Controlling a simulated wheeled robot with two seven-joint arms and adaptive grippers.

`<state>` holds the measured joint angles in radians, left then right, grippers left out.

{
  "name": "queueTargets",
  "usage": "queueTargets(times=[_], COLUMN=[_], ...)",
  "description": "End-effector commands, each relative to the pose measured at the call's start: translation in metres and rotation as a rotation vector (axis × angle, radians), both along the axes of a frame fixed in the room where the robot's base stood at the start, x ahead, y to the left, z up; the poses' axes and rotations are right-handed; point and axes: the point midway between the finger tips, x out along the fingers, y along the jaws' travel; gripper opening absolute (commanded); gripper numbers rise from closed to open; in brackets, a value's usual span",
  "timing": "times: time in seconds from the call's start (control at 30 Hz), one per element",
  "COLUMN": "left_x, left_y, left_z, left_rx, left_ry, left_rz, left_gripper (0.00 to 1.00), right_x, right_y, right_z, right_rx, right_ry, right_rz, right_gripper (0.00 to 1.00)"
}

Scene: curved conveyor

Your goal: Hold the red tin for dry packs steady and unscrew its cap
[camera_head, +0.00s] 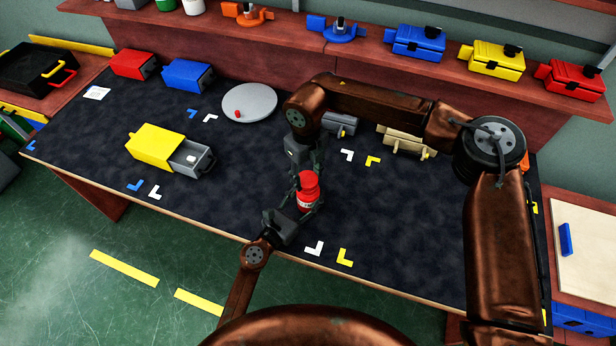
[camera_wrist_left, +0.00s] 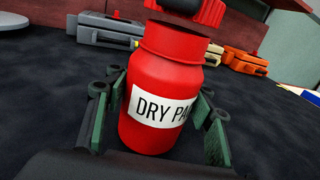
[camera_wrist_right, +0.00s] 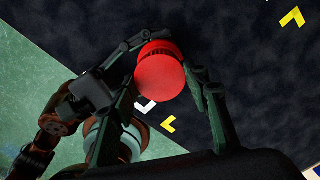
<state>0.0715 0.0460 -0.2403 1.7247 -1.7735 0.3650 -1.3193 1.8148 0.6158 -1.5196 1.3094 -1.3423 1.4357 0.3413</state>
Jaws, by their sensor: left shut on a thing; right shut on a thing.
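The red tin (camera_head: 307,201) stands upright near the table's front edge. Its "DRY PA…" label faces the left wrist view, where the tin (camera_wrist_left: 165,85) fills the middle. My left gripper (camera_head: 297,212) comes in from the front and is shut around the tin's body, one finger on each side. My right gripper (camera_head: 306,172) points down from above and is shut on the red cap (camera_wrist_right: 160,75). In the left wrist view the ridged cap (camera_wrist_left: 190,10) is above the tin's neck and seems a little raised and tilted. The top of the cap is cut off there.
A yellow box with an open grey drawer (camera_head: 190,157) stands to the left, with a grey round plate (camera_head: 250,115) behind. Grey and beige boxes (camera_head: 402,141) lie behind my right arm. Coloured boxes line the back shelf (camera_head: 375,60).

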Motion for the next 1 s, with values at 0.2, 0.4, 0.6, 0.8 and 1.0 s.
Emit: queueTargets(times=[0.2, 0.4, 0.6, 0.8, 1.0], left_x=[0.0, 0.0, 0.0, 0.0, 0.0], left_y=[0.0, 0.0, 0.0, 0.0, 0.0], left_z=[0.0, 0.0, 0.0, 0.0, 0.0], left_rx=[-0.001, -0.001, -0.001, -0.001, -0.001], left_ry=[-0.001, -0.001, -0.001, -0.001, -0.001], left_rz=[0.0, 0.0, 0.0, 0.0, 0.0], left_gripper=[0.0, 0.0, 0.0, 0.0, 0.5], right_x=[0.0, 0.0, 0.001, 0.0, 0.0], right_y=[0.0, 0.0, 0.0, 0.0, 0.0], right_z=[0.001, 0.005, 0.027, 0.041, 0.041], right_rx=[0.0, 0.001, 0.001, -0.001, -0.001], right_ry=[0.0, -0.001, -0.002, -0.001, -0.001], right_rz=[0.0, 0.0, -0.001, -0.001, 0.0], right_gripper=[0.14, 0.14, 0.14, 0.14, 0.14])
